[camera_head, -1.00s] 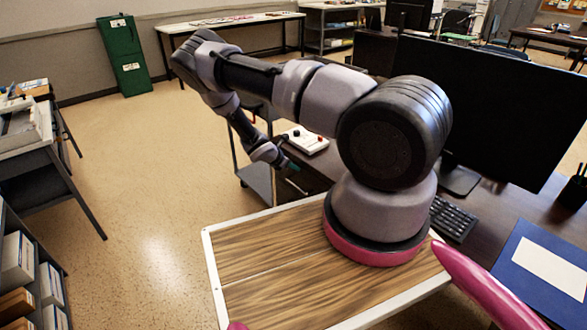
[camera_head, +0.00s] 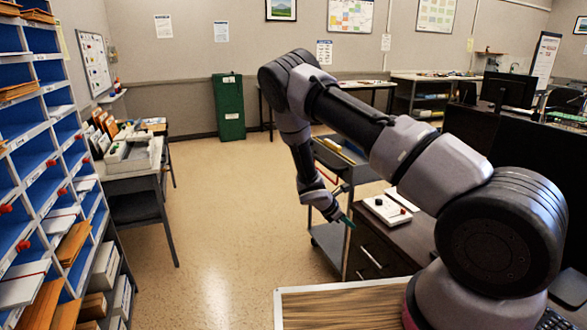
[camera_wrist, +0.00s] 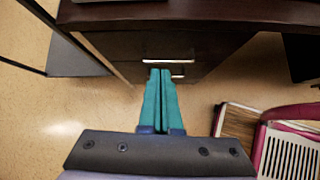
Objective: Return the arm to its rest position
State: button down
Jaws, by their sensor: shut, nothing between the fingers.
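My arm reaches up and bends down in the head view, ending in my gripper (camera_head: 347,222), which hangs near the side of the desk, left of a white box with a dark knob and a red button. In the wrist view my gripper (camera_wrist: 160,73) has its two teal fingers pressed together with nothing between them. The fingers point toward the dark desk drawers (camera_wrist: 170,50), which have bright handles. I cannot tell how far apart the fingertips and the drawers are.
A grey cart (camera_head: 330,237) stands close to my gripper. The white box (camera_head: 387,210) sits on the dark desk (camera_head: 420,238). Blue pigeonhole shelves (camera_head: 40,150) line the left side. A green cabinet (camera_head: 229,108) stands at the back wall. The floor (camera_head: 225,200) in the middle is clear.

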jog(key=s+r+m+y, duration=0.35)
jog(key=r+m, duration=0.35)
jog(key=r, duration=1)
jog(key=s+r+m+y, duration=0.3)
jog(key=r+m, duration=0.5)
jog(key=r, duration=0.9)
jog(key=s+a+r+m+t+y, duration=0.1)
jog(key=s+r+m, duration=0.3)
jog(key=s+r, duration=0.5)
jog(key=s+a+r+m+t+y, duration=0.1)
jog(key=s+r+m+t+y, duration=0.1)
jog(key=s+r+m, duration=0.3)
jog(key=s+r+t, duration=0.1)
jog(key=s+r, duration=0.3)
jog(key=s, duration=0.4)
jog(key=shift+s+a+m+t+y, duration=0.3)
jog(key=shift+s+a+y, duration=0.05)
jog(key=shift+a, duration=0.05)
jog(key=shift+d+r, duration=0.1)
jog(key=shift+d, duration=0.05)
